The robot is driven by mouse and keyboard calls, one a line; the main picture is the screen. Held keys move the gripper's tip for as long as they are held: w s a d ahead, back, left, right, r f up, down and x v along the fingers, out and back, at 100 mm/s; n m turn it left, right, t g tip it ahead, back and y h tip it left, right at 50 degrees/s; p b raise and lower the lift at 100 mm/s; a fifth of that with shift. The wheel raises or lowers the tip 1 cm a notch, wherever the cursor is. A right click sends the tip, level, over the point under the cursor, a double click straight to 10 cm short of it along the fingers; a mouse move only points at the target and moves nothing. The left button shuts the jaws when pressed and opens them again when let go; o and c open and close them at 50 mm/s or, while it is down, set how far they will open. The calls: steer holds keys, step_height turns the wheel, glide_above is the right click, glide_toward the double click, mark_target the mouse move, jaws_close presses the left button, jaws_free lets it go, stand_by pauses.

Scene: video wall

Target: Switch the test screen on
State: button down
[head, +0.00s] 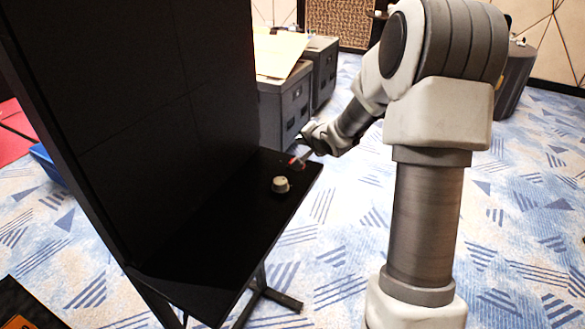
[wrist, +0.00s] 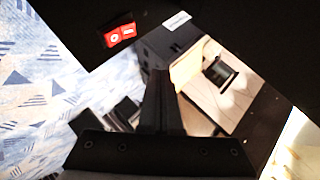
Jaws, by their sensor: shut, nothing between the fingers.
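The test screen (head: 185,90) is a tall black panel wall, dark in the head view. A black shelf (head: 215,240) sticks out at its foot. A red rocker switch (wrist: 121,35) with a ring mark and a bar mark shows on a black surface in the wrist view. A bit of red (head: 293,161) also shows at the shelf's far end in the head view. My gripper (head: 303,159) is shut and empty close to that red part; contact cannot be told. In the wrist view its dark fingers (wrist: 161,80) point up, with the switch to their upper left.
A round beige-grey knob (head: 281,185) stands on the shelf. A small white label (wrist: 177,20) is near the switch. Grey cases (head: 285,108) with a board on top stand behind the shelf.

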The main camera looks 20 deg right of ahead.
steer(key=f+b, duration=0.2)
steer(key=w+f+b, duration=0.1)
steer(key=f, duration=0.1)
steer(key=shift+a+f+b, duration=0.1)
steer(key=shift+a+b, duration=0.3)
steer(key=shift+w+a+f+b, duration=0.15)
steer(key=shift+a+f+b, duration=0.05)
steer(key=shift+f+b, duration=0.35)
steer(key=shift+f, duration=0.1)
stand_by(1.1)
steer(key=shift+w+a+f, duration=0.1)
steer(key=shift+f, duration=0.25)
steer(key=shift+w+a+f+b, duration=0.1)
steer(key=shift+f+b, duration=0.25)
steer(key=shift+b, duration=0.05)
stand_by(0.5)
stand_by(0.4)
steer(key=shift+s+d+r+p, duration=0.1)
steer(key=shift+r+p, duration=0.35)
steer(key=shift+p, duration=0.1)
steer(key=shift+s+d+r+p, duration=0.1)
steer(key=shift+r+p, duration=0.3)
steer(key=shift+p, duration=0.15)
